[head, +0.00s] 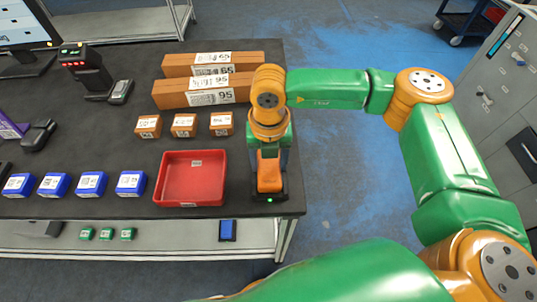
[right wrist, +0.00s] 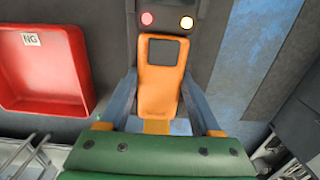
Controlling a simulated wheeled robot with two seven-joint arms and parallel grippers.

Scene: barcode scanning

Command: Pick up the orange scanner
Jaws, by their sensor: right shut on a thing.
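The orange scanner (head: 269,172) is at the right end of the dark table, over a black base (head: 270,197) with a small green light. My right gripper (head: 270,150) is above it, pointing down, and shut on it. In the right wrist view the scanner (right wrist: 160,85) shows a dark screen, with the two gripper fingers along its sides. A black part with a red and an amber light (right wrist: 167,20) is beyond its far end. I cannot tell whether the scanner is clear of the base. My left gripper is not in view.
A red tray (head: 155,204) is just left of the scanner. Small brown boxes (head: 183,126), long brown boxes (head: 230,58) and several blue boxes (head: 91,184) stand on the table. A black device (head: 88,70) is at the back left. Open floor (head: 340,170) is on the right.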

